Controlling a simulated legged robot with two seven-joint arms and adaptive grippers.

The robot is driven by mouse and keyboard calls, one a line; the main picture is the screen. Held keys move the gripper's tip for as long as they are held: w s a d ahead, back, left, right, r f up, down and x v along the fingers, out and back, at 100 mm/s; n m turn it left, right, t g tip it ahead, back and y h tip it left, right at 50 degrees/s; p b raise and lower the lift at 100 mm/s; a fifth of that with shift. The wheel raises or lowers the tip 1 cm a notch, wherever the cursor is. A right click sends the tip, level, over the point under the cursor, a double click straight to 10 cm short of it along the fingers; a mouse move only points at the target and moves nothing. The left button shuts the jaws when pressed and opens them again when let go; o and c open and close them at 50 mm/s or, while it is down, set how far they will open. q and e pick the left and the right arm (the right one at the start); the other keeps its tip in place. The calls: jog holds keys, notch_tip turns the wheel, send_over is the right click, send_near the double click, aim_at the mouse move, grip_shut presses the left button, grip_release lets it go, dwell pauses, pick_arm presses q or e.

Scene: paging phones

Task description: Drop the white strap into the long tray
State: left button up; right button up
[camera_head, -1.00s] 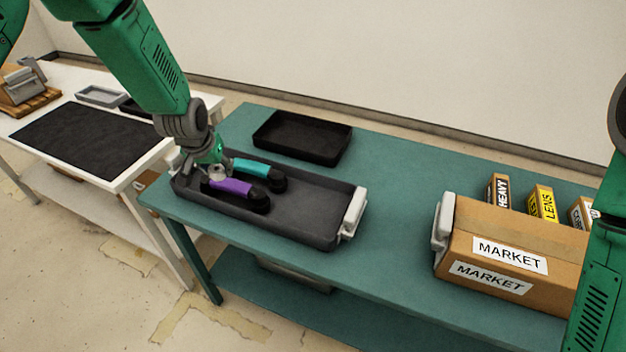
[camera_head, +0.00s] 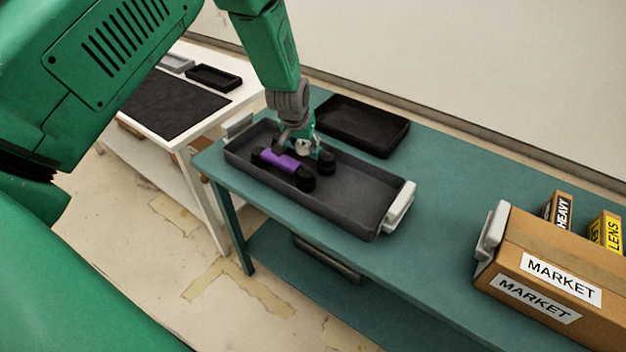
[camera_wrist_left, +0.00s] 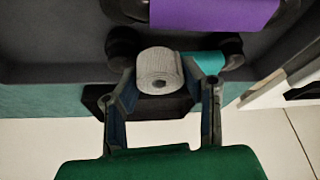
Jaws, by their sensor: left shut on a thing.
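The white strap (camera_wrist_left: 158,70) shows as a rolled, ribbed pale coil in the left wrist view. My left gripper (camera_head: 300,143) is shut on it, with one finger on each side. In the head view the strap (camera_head: 303,147) is a small pale spot under the gripper. The long tray (camera_head: 345,215) is dark grey with light grey end handles. The gripper and strap are over its left part, near the back wall. A purple black-ended piece (camera_head: 280,161) lies in the tray, in front of the gripper. A teal black-ended piece (camera_wrist_left: 206,64) lies behind it, partly hidden. My right gripper is out of view.
A black tray (camera_head: 362,124) stands behind the long tray on the green table (camera_head: 440,202). A cardboard box (camera_head: 550,250) marked MARKET stands at the right, with smaller boxes behind. A white table (camera_head: 225,98) with a dark mat is at the left. The long tray's right part is clear.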

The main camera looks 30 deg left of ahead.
pick_arm(q)
jog(key=shift+f, duration=0.3)
jog(key=shift+a, duration=0.15)
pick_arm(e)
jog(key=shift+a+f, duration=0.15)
pick_arm(q)
jog(key=o, duration=0.9)
jog(key=shift+a, duration=0.2)
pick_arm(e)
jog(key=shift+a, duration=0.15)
pick_arm(q)
jog(key=shift+d, duration=0.1)
jog(key=shift+r, duration=0.15)
jog(key=shift+s+d+r, duration=0.1)
jog(key=shift+d+r, duration=0.05)
jog(key=shift+r, duration=0.2)
jog(key=v, duration=1.1)
jog(key=shift+s+f, duration=0.1)
jog(key=shift+s, duration=0.05)
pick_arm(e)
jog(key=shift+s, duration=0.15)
